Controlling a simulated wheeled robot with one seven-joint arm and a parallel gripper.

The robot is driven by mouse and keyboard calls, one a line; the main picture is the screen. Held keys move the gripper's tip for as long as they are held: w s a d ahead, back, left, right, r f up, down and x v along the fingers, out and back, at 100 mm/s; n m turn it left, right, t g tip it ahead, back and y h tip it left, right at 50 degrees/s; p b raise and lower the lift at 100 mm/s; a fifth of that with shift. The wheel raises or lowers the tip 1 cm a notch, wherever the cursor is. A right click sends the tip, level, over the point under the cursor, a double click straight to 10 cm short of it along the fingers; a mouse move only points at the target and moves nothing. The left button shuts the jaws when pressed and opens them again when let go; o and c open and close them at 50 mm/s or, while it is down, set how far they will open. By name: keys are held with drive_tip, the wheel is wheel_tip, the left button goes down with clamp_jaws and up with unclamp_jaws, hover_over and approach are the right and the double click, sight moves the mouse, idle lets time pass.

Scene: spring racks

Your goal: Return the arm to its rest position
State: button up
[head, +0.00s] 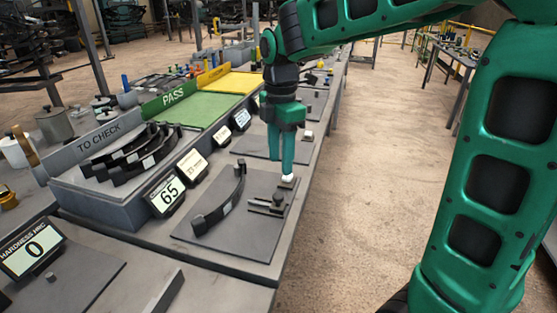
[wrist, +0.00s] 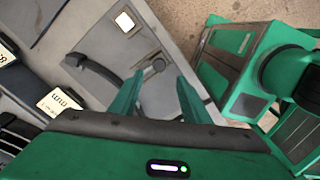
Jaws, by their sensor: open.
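My green arm (head: 380,15) reaches from the right side of the head view out over the bench. My gripper (head: 282,162) points down above the near grey plate, close to a small fixture with a white-topped knob (head: 288,180). In the wrist view my gripper (wrist: 162,88) shows two green fingers spread apart with nothing between them. A dark curved spring leaf (head: 222,205) lies on the grey plate (head: 250,240), left of the gripper and apart from it. It also shows in the wrist view (wrist: 97,68).
A TO CHECK tray (head: 75,180) holds several dark spring leaves. Behind it are a green PASS tray (head: 195,115) and a yellow tray (head: 233,83). A display reading 65 (head: 167,195) and a hardness display reading 0 (head: 33,248) stand nearby.

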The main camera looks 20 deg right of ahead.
drive_tip(key=s+d+f+m, duration=0.3)
drive_tip(key=s+d+m, duration=0.6)
drive_tip(key=s+m, duration=0.4)
drive_tip(key=s+d+f+m, duration=0.3)
drive_tip(key=s+d+m, duration=0.6)
drive_tip(key=s+m, duration=0.3)
drive_tip(key=shift+s+d+f+m, duration=0.15)
drive_tip(key=shift+s+f+m, duration=0.1)
drive_tip(key=shift+s+m, duration=0.2)
drive_tip(key=shift+w+f, duration=0.25)
drive_tip(key=shift+w, duration=0.3)
